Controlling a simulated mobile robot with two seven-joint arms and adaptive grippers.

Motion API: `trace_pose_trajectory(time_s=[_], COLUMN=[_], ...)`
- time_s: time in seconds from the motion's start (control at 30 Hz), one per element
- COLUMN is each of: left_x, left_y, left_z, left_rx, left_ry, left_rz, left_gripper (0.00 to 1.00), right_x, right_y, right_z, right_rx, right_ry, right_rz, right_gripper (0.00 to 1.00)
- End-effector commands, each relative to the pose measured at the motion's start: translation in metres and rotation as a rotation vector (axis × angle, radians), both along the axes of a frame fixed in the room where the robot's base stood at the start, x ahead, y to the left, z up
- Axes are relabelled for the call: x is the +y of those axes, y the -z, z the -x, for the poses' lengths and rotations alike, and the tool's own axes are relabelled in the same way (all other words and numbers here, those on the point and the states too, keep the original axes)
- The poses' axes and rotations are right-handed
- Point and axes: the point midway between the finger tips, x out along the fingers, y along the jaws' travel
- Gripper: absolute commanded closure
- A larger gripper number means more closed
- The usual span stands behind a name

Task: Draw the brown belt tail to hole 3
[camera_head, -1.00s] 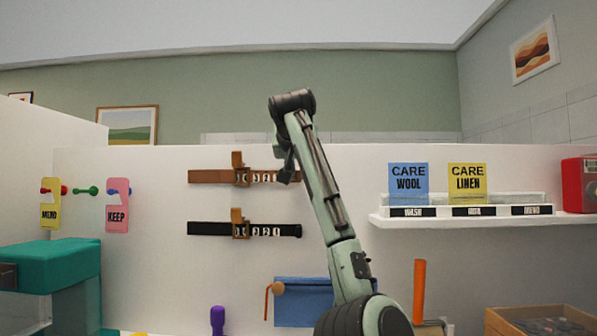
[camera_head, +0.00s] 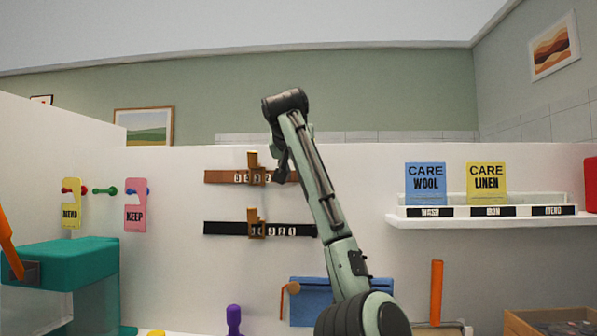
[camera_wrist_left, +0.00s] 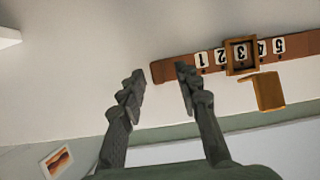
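The brown belt (camera_head: 222,177) runs horizontally on the white wall panel; it also shows in the left wrist view (camera_wrist_left: 165,70). Its number strip shows 1 to 5, and the square buckle frame (camera_wrist_left: 229,57) surrounds 3. A brown flap (camera_wrist_left: 268,91) stands out from the buckle, unfolded; it points up in the head view (camera_head: 252,159). My left gripper (camera_wrist_left: 160,78) is open at the belt's tail end, one finger overlapping the belt and the other just beyond its tip. In the head view my left gripper (camera_head: 281,170) partly hides the tail. My right gripper is not in view.
A black belt (camera_head: 225,228) with its own buckle hangs below. The shelf (camera_head: 480,221) with care cards is right of my arm. A blue hanging piece (camera_head: 312,303) is below; pegs with tags (camera_head: 135,210) are left. Wall above the brown belt is clear.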

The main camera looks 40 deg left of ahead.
Motion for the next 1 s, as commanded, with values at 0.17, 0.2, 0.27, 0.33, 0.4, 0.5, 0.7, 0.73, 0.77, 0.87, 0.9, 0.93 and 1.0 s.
trace_pose_trajectory(time_s=[0.17,0.2,0.27,0.33,0.4,0.5,0.7,0.73,0.77,0.87,0.9,0.93,1.0], left_x=[0.0,-0.001,-0.003,-0.007,-0.013,-0.024,-0.044,-0.047,-0.049,-0.054,-0.055,-0.056,-0.058], left_y=[0.0,-0.001,-0.003,-0.006,-0.011,-0.02,-0.036,-0.037,-0.039,-0.043,-0.044,-0.045,-0.046], left_z=[0.0,0.001,0.005,0.011,0.021,0.038,0.071,0.075,0.079,0.088,0.09,0.092,0.094], left_rx=[0.0,0.0,-0.002,-0.002,-0.004,-0.005,-0.004,-0.003,-0.003,-0.001,-0.002,-0.001,-0.001], left_ry=[0.0,0.0,-0.001,-0.001,-0.001,0.0,0.001,0.001,0.001,0.0,-0.001,0.0,0.0], left_rz=[0.0,0.0,-0.001,-0.001,-0.001,-0.002,-0.001,0.0,0.0,-0.001,-0.001,-0.001,-0.001], left_gripper=[0.67,0.67,0.67,0.67,0.67,0.67,0.67,0.67,0.67,0.67,0.67,0.67,0.67], right_x=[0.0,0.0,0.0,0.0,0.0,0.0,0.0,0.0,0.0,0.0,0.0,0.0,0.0], right_y=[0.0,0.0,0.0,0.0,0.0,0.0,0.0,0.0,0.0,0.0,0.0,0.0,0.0], right_z=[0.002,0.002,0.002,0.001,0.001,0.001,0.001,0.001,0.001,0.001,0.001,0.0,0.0], right_rx=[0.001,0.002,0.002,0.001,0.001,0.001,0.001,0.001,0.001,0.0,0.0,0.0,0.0], right_ry=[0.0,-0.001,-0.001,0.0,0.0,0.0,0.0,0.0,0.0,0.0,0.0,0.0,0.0], right_rz=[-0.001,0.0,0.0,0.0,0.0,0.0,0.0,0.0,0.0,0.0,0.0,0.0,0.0], right_gripper=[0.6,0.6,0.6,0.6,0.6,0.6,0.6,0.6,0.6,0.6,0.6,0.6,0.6])
